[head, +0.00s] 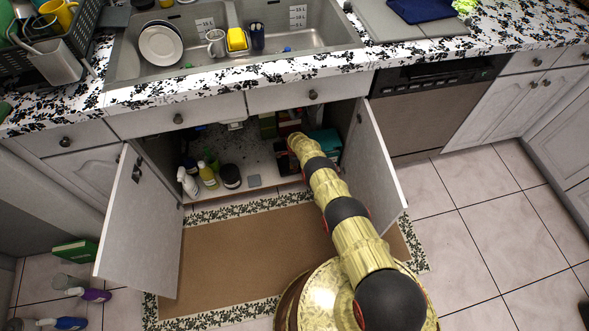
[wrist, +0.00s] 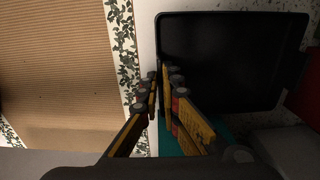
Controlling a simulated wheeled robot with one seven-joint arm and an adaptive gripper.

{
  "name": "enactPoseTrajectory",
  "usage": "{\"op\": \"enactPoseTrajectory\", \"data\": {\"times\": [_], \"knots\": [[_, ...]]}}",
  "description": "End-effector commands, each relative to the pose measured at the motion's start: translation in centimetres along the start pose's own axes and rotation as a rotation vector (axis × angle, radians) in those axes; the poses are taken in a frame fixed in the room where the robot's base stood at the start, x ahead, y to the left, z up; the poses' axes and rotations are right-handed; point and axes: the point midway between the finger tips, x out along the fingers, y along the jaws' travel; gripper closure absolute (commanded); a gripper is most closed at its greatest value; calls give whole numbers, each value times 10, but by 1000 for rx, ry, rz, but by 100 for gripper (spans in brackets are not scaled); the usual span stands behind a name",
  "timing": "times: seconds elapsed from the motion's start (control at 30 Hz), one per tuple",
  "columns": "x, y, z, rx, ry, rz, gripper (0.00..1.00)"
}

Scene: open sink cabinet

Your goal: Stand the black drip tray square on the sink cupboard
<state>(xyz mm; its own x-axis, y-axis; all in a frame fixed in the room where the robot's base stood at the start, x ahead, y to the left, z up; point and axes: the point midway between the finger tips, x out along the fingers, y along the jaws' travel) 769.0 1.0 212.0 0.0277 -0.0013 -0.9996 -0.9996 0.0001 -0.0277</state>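The black drip tray (wrist: 235,60) fills the upper right of the wrist view, its hollow side facing the camera. My gripper (wrist: 159,72) is at its left edge, one finger on each side of the rim, with the fingers close together on it. In the head view my arm reaches into the open sink cupboard (head: 245,187), and my gripper is hidden inside. I cannot clearly make out the tray there.
A white spray bottle (head: 187,183), a yellow bottle (head: 207,175) and a dark jar (head: 231,176) stand left in the cupboard. A teal box (head: 326,141) is at the right. Open doors (head: 140,225) (head: 372,160) flank the opening. A brown mat (head: 240,250) lies in front.

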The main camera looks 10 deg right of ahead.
Motion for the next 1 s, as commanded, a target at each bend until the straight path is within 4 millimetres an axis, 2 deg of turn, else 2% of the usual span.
{"op": "enactPoseTrajectory", "data": {"times": [0.17, 0.2, 0.53, 1.0], "knots": [[0, 0, 0, 0, 0, -1, 100], [0, 0, 0, 0, 0, -1, 93], [0, 0, 0, 0, 0, -1, 74], [-4, -1, 0, 0, 0, -1, 74]]}}
